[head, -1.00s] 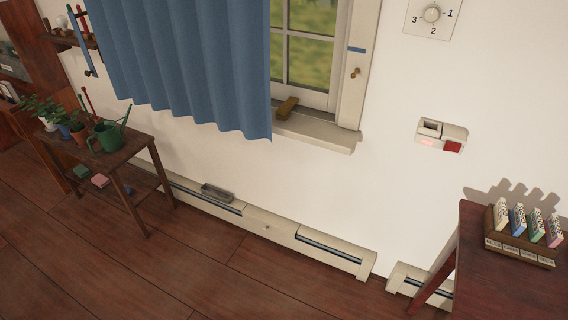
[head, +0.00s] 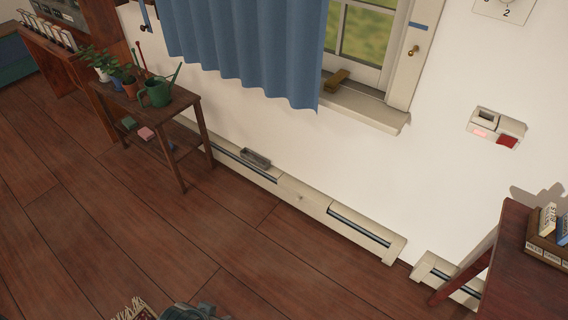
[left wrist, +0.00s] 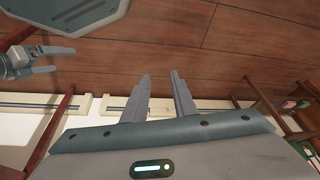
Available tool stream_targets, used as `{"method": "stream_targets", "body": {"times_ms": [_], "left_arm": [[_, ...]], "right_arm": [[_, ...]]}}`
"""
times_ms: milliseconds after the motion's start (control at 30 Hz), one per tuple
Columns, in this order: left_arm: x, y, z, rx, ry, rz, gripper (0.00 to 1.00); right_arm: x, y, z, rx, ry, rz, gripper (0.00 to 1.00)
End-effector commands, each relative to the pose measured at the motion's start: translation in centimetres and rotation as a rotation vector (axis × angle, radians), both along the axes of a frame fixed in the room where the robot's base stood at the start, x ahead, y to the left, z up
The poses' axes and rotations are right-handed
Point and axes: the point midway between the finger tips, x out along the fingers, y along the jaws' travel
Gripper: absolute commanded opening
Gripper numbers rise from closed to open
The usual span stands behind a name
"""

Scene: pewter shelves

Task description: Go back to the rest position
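In the left wrist view my left gripper (left wrist: 160,73) has its two grey fingers spread apart with nothing between them, over the floor and the baseboard heater. My right gripper (left wrist: 64,60) shows at the left of the same view, its two fingers apart and empty. In the head view a dark grey part of mine pokes in at the bottom edge; I cannot tell which part. Neither gripper touches any object in view.
A plant table (head: 193,118) with pots and a green watering can (head: 155,94) stands at left. A baseboard heater (head: 300,195) runs along the wall. A dark red table (head: 515,270) is at right. A fringed rug (head: 133,310) shows at bottom. The wooden floor (head: 100,220) between is clear.

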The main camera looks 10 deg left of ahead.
Motion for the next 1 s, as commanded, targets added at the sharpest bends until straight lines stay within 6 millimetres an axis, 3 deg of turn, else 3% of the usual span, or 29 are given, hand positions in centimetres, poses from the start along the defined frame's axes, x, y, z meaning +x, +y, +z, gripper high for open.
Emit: {"method": "stream_targets", "body": {"times_ms": [267, 500, 800, 1000], "left_arm": [[2.2, -1.1, -7.1, -0.019, -0.045, -0.008, 0.25], [3.4, -2.6, -16.0, -0.047, -0.116, -0.023, 0.25], [1.8, -4.0, -25.0, -0.081, -0.203, -0.040, 0.25], [0.6, -4.3, -27.8, -0.095, -0.242, -0.048, 0.25]], "right_arm": [[0.0, 0.0, 0.0, 0.000, 0.000, 0.000, 1.00], [0.0, 0.0, 0.0, 0.000, 0.000, 0.000, 1.00], [0.0, 0.0, 0.0, 0.000, 0.000, 0.000, 1.00], [0.0, 0.0, 0.0, 0.000, 0.000, 0.000, 1.00]]}}
